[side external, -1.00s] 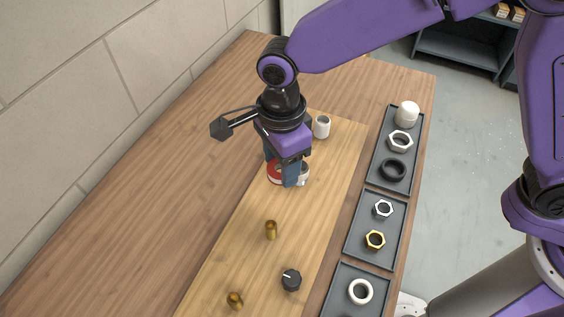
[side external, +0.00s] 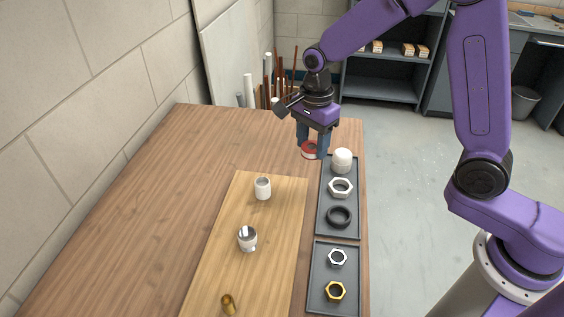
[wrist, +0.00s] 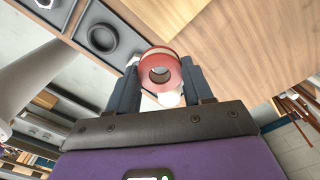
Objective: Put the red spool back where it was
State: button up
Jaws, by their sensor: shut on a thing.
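The red spool (side external: 309,151) is between the fingers of my gripper (side external: 314,146), which is shut on it. In the wrist view the red spool (wrist: 174,68) shows as a red ring with a round hole, pinched between both fingertips. My gripper holds it near the far end of the table, just left of the white rounded cap (side external: 342,160) at the far end of the grey tray (side external: 350,232). I cannot tell how high above the surface the spool is. A white piece shows partly hidden behind the spool in the wrist view.
The tray also holds a white hex nut (side external: 341,187) and a black ring (side external: 339,215). A white cup (side external: 263,188), a white-and-chrome fitting (side external: 247,239) and a brass piece (side external: 229,304) stand on the board (side external: 225,245).

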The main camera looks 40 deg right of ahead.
jog(key=d, duration=0.4)
send_over(283, 162)
jog(key=f, duration=0.9)
jog(key=shift+s+f, duration=0.1)
jog(key=shift+s, duration=0.1)
jog(key=shift+w+f, duration=0.15)
jog(key=shift+f, duration=0.1)
jog(key=shift+w+f, duration=0.15)
jog(key=shift+f, duration=1.5)
jog(key=shift+f, duration=0.15)
jog(key=o, duration=1)
